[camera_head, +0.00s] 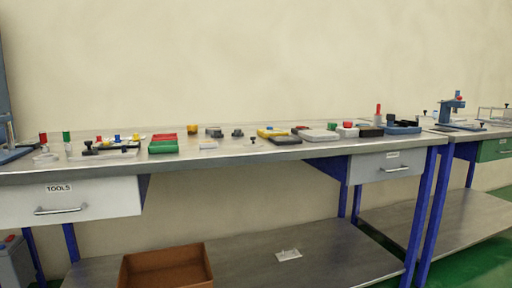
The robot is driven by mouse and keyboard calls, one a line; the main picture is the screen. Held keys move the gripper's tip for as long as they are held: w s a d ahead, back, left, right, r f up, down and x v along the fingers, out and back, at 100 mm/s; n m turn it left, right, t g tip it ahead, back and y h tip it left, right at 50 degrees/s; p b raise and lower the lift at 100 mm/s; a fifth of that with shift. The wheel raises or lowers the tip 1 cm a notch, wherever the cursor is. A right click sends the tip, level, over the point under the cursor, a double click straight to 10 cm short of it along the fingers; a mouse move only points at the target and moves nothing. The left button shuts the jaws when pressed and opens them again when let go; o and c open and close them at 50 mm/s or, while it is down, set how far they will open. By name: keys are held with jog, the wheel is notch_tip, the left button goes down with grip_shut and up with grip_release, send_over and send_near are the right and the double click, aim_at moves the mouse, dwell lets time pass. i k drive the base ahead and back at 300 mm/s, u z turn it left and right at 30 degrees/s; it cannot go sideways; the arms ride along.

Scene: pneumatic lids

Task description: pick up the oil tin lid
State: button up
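Only the head view is given. It shows a metal workbench (230,157) with many small parts along its top. I cannot tell which of them, if any, is the oil tin lid; the parts are too small. Small round pieces that show are a yellow one (192,130) at the back, dark ones (238,133) beside it, and green (331,126) and red (347,125) ones further right. My gripper is not in view.
Red and green trays (163,147) stand left of centre. A labelled TOOLS drawer (70,203) and a right drawer (387,167) are closed. A brown open box (166,268) rests on the lower shelf. A second bench (480,133) adjoins at right, bearing a blue press (452,108).

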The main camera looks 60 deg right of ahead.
aim_at(253, 144)
jog(key=z, duration=0.05)
jog(key=k, duration=0.5)
jog(key=z, duration=0.75)
